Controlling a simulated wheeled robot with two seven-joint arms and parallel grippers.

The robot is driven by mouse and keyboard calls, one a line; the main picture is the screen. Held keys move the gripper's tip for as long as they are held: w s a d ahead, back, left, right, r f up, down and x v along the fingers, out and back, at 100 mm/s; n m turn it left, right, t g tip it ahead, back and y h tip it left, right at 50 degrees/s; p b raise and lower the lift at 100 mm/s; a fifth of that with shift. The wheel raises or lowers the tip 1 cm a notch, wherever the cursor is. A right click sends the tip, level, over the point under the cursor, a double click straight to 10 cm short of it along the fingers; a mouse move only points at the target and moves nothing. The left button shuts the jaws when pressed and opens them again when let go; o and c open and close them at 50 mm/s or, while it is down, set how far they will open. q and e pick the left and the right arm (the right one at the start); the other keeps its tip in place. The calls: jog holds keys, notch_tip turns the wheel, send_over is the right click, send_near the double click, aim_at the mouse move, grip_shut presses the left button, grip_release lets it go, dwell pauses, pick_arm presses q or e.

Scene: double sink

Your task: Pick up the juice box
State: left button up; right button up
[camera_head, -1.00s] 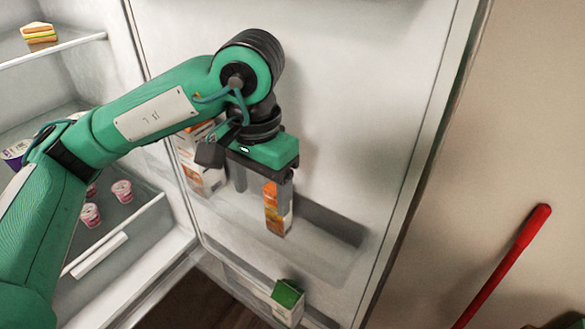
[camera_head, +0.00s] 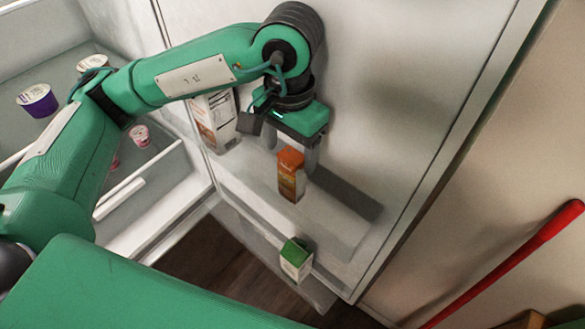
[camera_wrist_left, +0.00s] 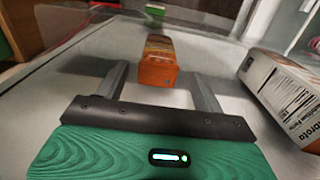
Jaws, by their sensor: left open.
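A small orange juice box (camera_head: 291,180) stands upright on the fridge door shelf (camera_head: 330,215). My left gripper (camera_head: 293,157) is open above it, pointing down, with one finger on each side of the box's upper end. In the left wrist view, the orange top of the box (camera_wrist_left: 157,72) shows ahead, between the two spread fingers (camera_wrist_left: 160,84) and apart from both. How far the fingers reach down past the top is hard to tell. My right gripper is not in view.
A large white carton (camera_head: 214,122) stands left on the same shelf; it also shows in the left wrist view (camera_wrist_left: 285,90). A green-topped carton (camera_head: 296,262) stands on the lower shelf. Yogurt cups (camera_head: 38,101) sit inside the fridge. The shelf right of the box is clear.

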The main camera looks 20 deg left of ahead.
aim_at(291, 157)
pick_arm(q)
jog(key=shift+s+f+p, duration=0.15)
jog(key=shift+f+p, duration=0.5)
jog(key=shift+f, duration=0.95)
jog(key=shift+d, duration=0.1)
jog(key=shift+c, duration=0.4)
jog(key=c, duration=1.1)
jog(key=shift+r, duration=0.1)
